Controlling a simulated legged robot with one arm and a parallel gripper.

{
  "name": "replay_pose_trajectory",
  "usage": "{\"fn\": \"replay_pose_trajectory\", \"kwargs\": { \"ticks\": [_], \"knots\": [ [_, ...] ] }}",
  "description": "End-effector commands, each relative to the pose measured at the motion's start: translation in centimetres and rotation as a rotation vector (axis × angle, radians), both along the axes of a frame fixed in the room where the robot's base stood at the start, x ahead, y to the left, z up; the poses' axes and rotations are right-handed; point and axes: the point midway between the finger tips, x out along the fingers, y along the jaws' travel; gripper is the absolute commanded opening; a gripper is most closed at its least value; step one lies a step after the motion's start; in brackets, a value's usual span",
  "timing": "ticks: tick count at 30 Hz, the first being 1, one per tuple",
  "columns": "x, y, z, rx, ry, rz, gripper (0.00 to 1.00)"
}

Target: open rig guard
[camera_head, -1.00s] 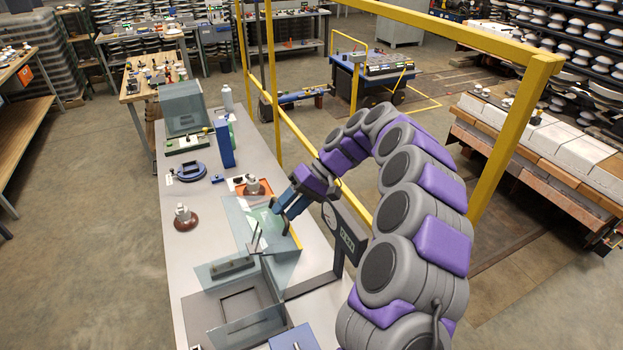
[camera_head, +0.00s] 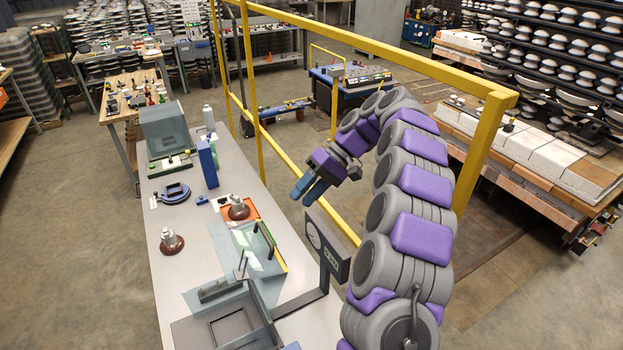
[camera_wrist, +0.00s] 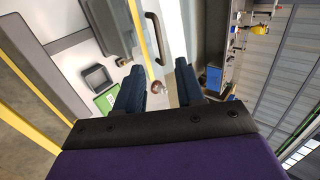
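The rig (camera_head: 228,328) stands at the table's near end, with clear side walls and a dark recessed tray open to view from above. Its clear guard panel (camera_head: 252,252), with a yellow edge and a dark bar handle (camera_head: 267,238), lies swung back on the far side of the rig; its exact angle is hard to tell. The handle also shows in the wrist view (camera_wrist: 160,40). My gripper (camera_head: 304,194) hangs in the air right of and above the panel, apart from the handle. Its blue fingers (camera_wrist: 160,72) are spread with nothing between them.
A dark display post (camera_head: 333,260) stands right of the panel. A yellow frame (camera_head: 467,160) rises behind my arm.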

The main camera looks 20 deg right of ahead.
Motion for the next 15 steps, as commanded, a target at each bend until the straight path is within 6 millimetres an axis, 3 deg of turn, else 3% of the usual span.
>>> {"fn": "replay_pose_trajectory", "kwargs": {
  "ticks": [6, 15],
  "knots": [
    [0.2, -1.1, 1.3, -0.001, 0.002, -0.001, 0.38],
    [0.2, -1.5, 1.5, 0.001, 0.001, 0.001, 0.38]
  ]
}}
